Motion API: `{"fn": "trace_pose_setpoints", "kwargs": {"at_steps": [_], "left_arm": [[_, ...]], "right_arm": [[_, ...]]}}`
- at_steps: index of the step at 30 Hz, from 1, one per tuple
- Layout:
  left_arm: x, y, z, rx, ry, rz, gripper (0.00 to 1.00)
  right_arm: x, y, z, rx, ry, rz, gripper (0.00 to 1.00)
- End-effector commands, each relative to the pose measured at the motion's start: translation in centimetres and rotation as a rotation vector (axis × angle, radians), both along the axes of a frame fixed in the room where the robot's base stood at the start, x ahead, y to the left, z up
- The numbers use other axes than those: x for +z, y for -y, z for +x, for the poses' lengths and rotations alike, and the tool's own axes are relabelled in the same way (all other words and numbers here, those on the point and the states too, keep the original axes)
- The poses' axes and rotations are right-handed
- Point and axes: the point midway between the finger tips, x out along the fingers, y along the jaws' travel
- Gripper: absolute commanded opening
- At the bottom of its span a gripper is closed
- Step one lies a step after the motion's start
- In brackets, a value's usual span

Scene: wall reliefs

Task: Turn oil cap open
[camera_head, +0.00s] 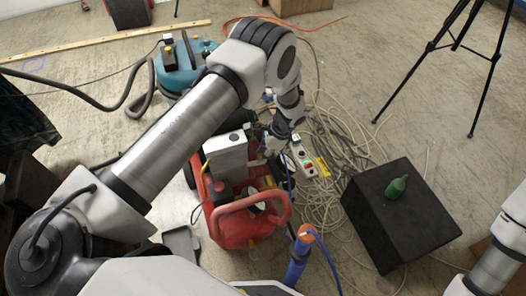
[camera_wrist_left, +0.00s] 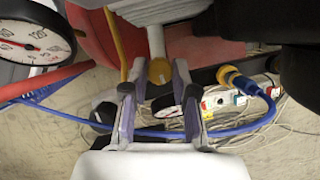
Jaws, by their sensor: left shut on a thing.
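My left arm reaches from the left over a red air compressor (camera_head: 245,222). My left gripper (camera_head: 268,143) is at its far side, beside the grey motor housing. In the left wrist view, a small yellow-gold cap (camera_wrist_left: 160,70), which looks like the oil cap, sits at the end of a pale stem. The fingers of my left gripper (camera_wrist_left: 159,78) stand on either side of it, shut on it. In the head view the cap is hidden by the arm and gripper. My right gripper is out of view; only part of the right arm shows at the lower right.
A black box (camera_head: 400,222) carrying a green bottle (camera_head: 396,187) stands to the right. Cables and a power strip (camera_head: 305,161) lie between it and the compressor. A blue hose (camera_wrist_left: 240,122) crosses the wrist view near the gripper. A teal vacuum (camera_head: 183,66) stands behind.

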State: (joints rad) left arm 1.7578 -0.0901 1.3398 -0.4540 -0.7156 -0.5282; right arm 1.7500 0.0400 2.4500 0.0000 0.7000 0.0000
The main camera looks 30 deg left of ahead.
Motion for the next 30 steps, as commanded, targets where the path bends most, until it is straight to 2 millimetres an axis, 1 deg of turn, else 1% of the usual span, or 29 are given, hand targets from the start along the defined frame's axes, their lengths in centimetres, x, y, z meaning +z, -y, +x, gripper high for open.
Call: {"fn": "trace_pose_setpoints", "kwargs": {"at_steps": [3,9,22,23,24,25,30], "left_arm": [[0.07,0.03,-0.09,-0.059,-0.001,0.0,0.0],[0.01,0.05,-0.11,-0.12,-0.001,0.0,0.0],[-0.03,0.03,-0.11,-0.134,-0.002,0.0,0.0],[-0.04,0.03,-0.11,-0.134,-0.002,0.0,0.31],[-0.04,0.03,-0.11,-0.133,-0.001,0.0,0.45],[-0.03,0.03,-0.11,-0.133,-0.001,0.0,0.52],[-0.02,0.03,-0.1,-0.132,-0.001,0.001,0.52]], "right_arm": [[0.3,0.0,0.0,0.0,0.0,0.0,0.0],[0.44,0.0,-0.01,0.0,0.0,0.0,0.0],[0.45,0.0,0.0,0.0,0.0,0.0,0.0],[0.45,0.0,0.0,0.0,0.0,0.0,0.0],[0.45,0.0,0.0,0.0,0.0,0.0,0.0],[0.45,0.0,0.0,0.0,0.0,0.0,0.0],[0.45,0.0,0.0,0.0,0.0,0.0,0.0]]}}
